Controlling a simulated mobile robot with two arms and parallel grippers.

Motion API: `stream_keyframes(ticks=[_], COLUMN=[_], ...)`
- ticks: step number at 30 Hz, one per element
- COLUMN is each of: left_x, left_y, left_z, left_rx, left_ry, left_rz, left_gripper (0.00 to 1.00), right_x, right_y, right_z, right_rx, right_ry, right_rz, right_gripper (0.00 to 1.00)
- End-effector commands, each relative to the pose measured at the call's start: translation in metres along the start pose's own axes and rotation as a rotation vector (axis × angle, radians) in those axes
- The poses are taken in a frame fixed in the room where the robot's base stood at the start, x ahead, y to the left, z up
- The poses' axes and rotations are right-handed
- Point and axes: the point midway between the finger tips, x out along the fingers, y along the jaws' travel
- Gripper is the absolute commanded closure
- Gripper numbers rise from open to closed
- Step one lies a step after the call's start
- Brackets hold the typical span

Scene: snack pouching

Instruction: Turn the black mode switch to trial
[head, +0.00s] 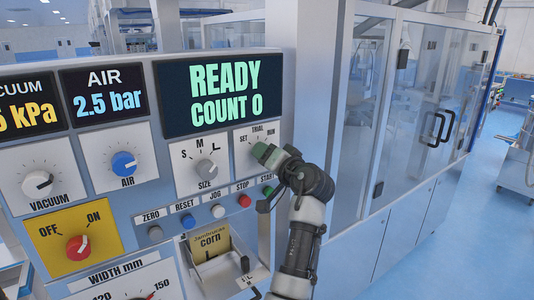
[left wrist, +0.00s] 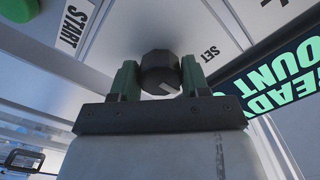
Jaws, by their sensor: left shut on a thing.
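The mode switch plate (head: 243,159) carries the labels SET, TRIAL and RUN, at the right of the panel under the display. In the left wrist view the black mode switch (left wrist: 158,65) is a round dark knob with a small white mark on its lower side. My left gripper (head: 268,156) reaches the plate from the right and is shut on the knob, one green finger on each side. The gripper hides the knob in the head view. TRIAL is out of sight in the wrist view, so I cannot tell which label the mark points to. My right gripper is not in view.
The display (head: 222,93) reads READY, COUNT 0. The SIZE dial (head: 205,168) is just left of the mode plate. A glass-doored cabinet (head: 420,110) stands at right.

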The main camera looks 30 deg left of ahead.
Motion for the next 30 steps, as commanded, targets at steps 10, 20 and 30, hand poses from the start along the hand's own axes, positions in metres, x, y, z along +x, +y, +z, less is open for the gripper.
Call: stream_keyframes(ticks=[10,20,30], left_x=[0.0002,0.0001,0.0003], left_y=[-0.0015,-0.0012,-0.0005], left_z=[-0.0014,-0.0012,-0.0004], left_rx=[0.021,0.020,0.021], left_ry=[0.003,0.002,0.001], left_rz=[-0.002,-0.002,-0.001], left_gripper=[0.78,0.31,0.28], right_x=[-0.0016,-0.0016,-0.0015], right_y=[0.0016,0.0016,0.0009], right_z=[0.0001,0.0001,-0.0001], right_rx=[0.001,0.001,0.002], right_ry=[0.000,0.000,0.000], right_rz=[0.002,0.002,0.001], right_gripper=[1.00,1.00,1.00])
